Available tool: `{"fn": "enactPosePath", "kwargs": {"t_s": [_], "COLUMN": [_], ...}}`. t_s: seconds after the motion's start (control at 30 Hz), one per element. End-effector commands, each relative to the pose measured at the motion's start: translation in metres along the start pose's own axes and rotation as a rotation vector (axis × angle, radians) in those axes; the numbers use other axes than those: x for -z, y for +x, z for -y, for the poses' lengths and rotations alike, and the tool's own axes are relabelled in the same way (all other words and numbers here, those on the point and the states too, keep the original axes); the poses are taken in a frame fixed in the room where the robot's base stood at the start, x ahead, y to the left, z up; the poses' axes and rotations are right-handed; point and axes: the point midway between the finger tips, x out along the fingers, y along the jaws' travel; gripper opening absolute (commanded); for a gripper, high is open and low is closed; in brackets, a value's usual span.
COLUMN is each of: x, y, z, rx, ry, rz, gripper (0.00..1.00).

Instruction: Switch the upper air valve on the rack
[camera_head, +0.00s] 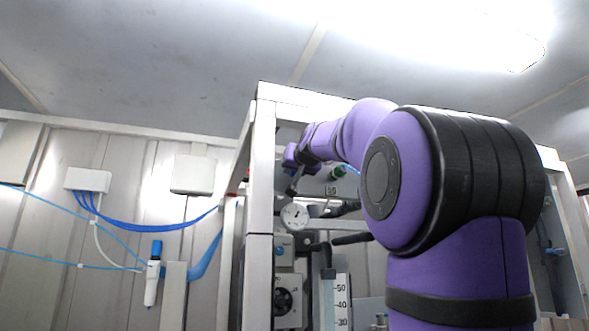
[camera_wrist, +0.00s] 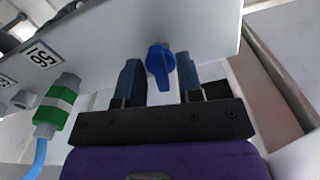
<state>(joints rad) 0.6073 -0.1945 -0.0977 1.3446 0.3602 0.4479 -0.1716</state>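In the wrist view a blue valve handle (camera_wrist: 160,66) sits on a light panel (camera_wrist: 110,45) of the rack. My gripper (camera_wrist: 160,75) is open, with one dark blue finger on each side of the handle. A gap shows between the handle and each finger; I cannot tell whether either touches it. In the head view my gripper (camera_head: 291,158) is small, up at the rack's upper left beside the frame post. The valve handle cannot be made out there.
A green and white fitting (camera_wrist: 56,108) with a blue hose is left of my gripper. The rack's metal frame (camera_head: 262,165) stands close by. A round gauge (camera_head: 294,215) and black pipes sit below. Blue hoses (camera_head: 150,224) run along the left wall.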

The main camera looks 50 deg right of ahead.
Motion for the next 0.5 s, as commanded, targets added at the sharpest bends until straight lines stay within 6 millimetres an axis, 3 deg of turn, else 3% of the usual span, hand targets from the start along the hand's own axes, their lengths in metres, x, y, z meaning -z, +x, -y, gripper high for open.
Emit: {"fn": "enactPosePath", "kwargs": {"t_s": [0.23, 0.5], "x": [0.0000, 0.0000], "y": [-0.0002, -0.0003], "z": [0.0001, 0.0004], "rx": [0.000, 0.000], "ry": [0.025, 0.207], "rz": [0.000, 0.000], "gripper": [0.10, 0.10]}}
